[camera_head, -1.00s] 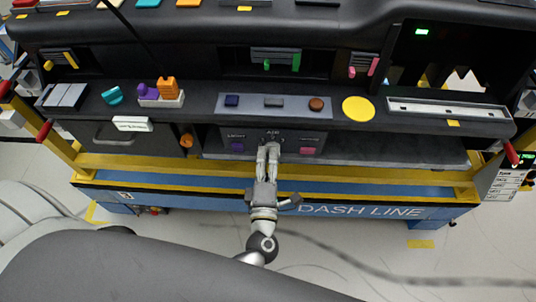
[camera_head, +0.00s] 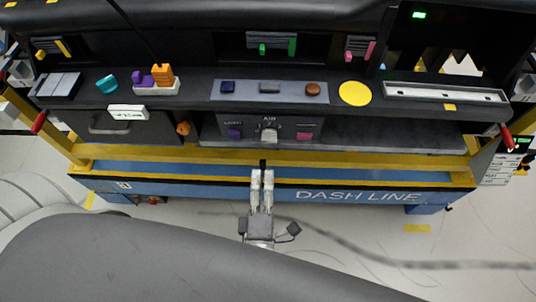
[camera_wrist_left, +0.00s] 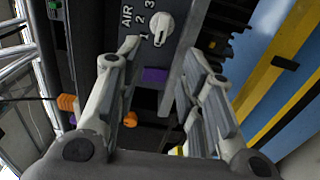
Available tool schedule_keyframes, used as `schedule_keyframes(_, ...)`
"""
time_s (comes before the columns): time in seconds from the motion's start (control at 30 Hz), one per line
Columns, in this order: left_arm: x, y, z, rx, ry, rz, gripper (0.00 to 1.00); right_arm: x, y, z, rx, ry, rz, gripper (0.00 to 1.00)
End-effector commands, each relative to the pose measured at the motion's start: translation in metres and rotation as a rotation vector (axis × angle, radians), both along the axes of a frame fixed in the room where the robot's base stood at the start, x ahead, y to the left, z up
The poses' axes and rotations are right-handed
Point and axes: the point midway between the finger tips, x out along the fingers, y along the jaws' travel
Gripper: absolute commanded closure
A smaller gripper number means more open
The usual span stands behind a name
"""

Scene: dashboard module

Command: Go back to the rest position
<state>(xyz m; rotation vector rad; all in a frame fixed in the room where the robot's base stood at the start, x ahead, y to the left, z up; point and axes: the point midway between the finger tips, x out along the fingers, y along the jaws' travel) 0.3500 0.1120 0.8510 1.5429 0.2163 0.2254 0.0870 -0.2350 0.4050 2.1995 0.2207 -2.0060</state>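My left gripper (camera_head: 262,174) is in front of the dashboard module, over the blue DASH LINE beam (camera_head: 345,196). Its two fingers point at the panel with a gap between them, and nothing is held. The left wrist view shows the same fingers (camera_wrist_left: 158,55) apart, with the white AIR knob (camera_wrist_left: 161,29) beyond them. In the head view, the AIR knob (camera_head: 269,136) is uncovered and apart from the gripper, between a purple button (camera_head: 234,133) and a pink button (camera_head: 304,136). My right gripper is not in view.
A yellow rail (camera_head: 350,158) runs along the front of the module. Red handles stick out at the left (camera_head: 39,121) and right (camera_head: 507,136). A shelf above holds a yellow disc (camera_head: 355,93) and an orange piece (camera_head: 162,74). The floor in front is clear.

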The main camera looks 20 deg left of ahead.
Motion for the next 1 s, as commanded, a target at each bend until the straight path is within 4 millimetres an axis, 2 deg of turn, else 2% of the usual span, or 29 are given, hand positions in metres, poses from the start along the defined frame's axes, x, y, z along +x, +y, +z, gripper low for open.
schedule_keyframes(0.27,0.001,-0.001,-0.003,0.01,0.007,-0.01,0.64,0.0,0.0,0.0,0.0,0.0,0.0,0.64)
schedule_keyframes(0.37,0.002,-0.011,-0.024,0.087,0.05,-0.074,0.64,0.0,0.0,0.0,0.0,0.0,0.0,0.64)
schedule_keyframes(0.47,0.002,-0.028,-0.072,0.251,0.15,-0.213,0.64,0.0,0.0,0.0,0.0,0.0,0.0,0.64)
schedule_keyframes(0.57,-0.009,-0.042,-0.143,0.471,0.295,-0.404,0.64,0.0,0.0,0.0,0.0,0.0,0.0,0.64)
schedule_keyframes(0.6,-0.018,-0.044,-0.173,0.557,0.358,-0.481,0.64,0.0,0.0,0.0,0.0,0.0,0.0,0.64)
schedule_keyframes(0.67,-0.033,-0.041,-0.217,0.678,0.45,-0.592,0.64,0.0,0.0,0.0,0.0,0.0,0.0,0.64)
schedule_keyframes(0.7,-0.045,-0.037,-0.245,0.753,0.513,-0.664,0.64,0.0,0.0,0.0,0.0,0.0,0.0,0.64)
schedule_keyframes(0.8,-0.082,-0.016,-0.309,0.923,0.673,-0.841,0.64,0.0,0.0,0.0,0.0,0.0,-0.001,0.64)
schedule_keyframes(0.9,-0.127,0.014,-0.364,1.067,0.835,-1.018,0.64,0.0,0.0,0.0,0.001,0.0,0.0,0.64)
schedule_keyframes(1.0,-0.172,0.05,-0.404,1.178,0.99,-1.185,0.64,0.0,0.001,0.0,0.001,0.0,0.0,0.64)
